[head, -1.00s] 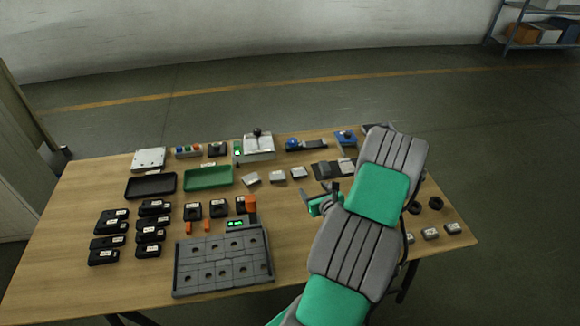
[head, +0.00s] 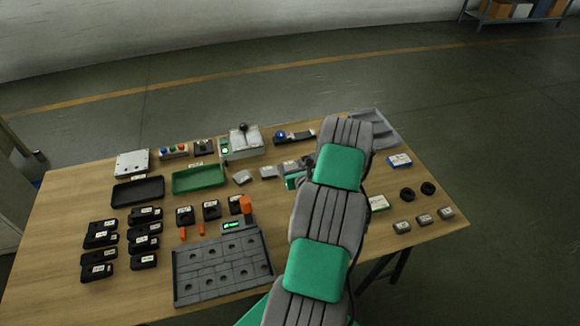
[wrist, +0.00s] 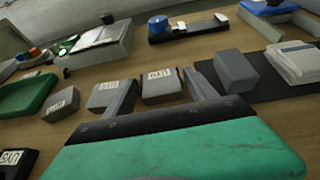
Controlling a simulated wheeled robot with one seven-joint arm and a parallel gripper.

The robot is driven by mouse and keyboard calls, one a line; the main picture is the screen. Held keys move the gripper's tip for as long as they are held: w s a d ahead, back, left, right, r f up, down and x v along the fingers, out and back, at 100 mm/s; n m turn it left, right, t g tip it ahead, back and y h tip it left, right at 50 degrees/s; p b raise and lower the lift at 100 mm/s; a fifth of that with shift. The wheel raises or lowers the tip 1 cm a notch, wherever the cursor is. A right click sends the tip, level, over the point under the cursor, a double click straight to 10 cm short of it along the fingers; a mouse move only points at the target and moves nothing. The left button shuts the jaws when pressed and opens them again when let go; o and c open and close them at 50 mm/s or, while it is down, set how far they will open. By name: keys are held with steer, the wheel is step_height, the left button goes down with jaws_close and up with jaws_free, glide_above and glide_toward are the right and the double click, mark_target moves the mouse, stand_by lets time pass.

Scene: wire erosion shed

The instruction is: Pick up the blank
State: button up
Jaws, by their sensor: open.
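Small grey blanks with white labels stand in a row on the table. In the wrist view one blank (wrist: 162,88) lies ahead of my gripper, in line with the gap between the fingers. A second blank (wrist: 108,94) is just left of it, by the left finger, and a third (wrist: 62,104) is farther left. My gripper (wrist: 162,76) is open and empty, low over the table. In the head view my gripper (head: 294,181) is mostly hidden by my arm, just right of the blanks (head: 268,171). Which blank is meant cannot be told.
A green tray (head: 199,179) is left of the blanks. A lever device (head: 244,141) stands behind. A grey fixture plate (head: 222,268) lies in front.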

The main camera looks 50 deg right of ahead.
jaws_close()
stand_by(0.6)
